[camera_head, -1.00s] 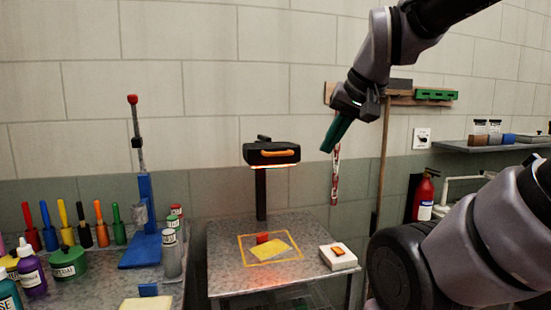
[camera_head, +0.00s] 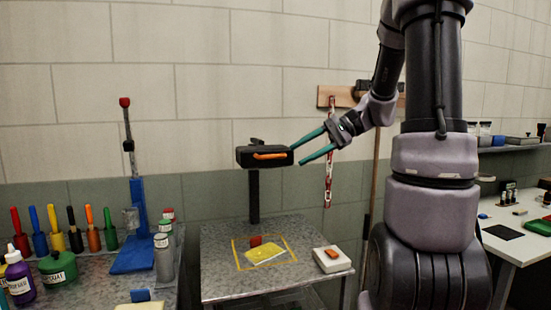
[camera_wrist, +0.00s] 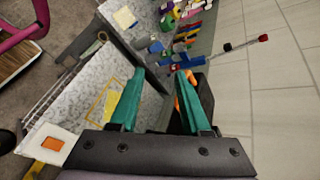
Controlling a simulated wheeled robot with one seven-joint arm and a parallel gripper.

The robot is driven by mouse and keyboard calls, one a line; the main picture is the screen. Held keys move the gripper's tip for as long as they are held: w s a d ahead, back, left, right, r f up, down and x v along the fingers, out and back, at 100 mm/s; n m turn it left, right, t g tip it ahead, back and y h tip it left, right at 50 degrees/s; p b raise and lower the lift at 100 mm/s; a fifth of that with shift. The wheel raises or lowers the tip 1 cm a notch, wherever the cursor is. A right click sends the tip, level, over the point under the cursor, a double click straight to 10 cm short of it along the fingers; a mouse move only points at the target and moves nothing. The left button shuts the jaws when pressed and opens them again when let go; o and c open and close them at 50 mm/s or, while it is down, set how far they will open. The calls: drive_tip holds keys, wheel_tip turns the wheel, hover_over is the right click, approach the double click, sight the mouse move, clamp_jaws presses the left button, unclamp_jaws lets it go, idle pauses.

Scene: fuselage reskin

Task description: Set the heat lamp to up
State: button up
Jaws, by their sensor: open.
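The heat lamp (camera_head: 248,157) has a black head with an orange handle (camera_head: 270,156) across its front, on a black post behind the metal table. The head looks about level, and no glow shows under it. My gripper (camera_head: 297,156) is open and empty, with its two teal fingers pointing left at the lamp's right end. In the wrist view my gripper (camera_wrist: 161,74) has its fingers spread. There the black lamp head (camera_wrist: 206,98) and a bit of orange handle lie beside and partly behind the right finger. I cannot tell whether they touch.
The metal table (camera_head: 222,277) bears a yellow sheet (camera_head: 266,254) and a red block (camera_head: 255,240) inside an outlined square, plus a white box (camera_head: 332,260) with an orange top. A blue stand (camera_head: 135,250) and bottles crowd the left bench. A red-and-white strip hangs behind my gripper.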

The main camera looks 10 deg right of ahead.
sight(283, 155)
drive_tip(key=w+d+m+t+y, duration=0.2)
drive_tip(key=w+d+y, duration=0.1)
drive_tip(key=w+d, duration=0.15)
drive_tip(key=x, duration=1.1)
drive_tip(key=shift+w+f, duration=0.2)
clamp_jaws()
idle(0.8)
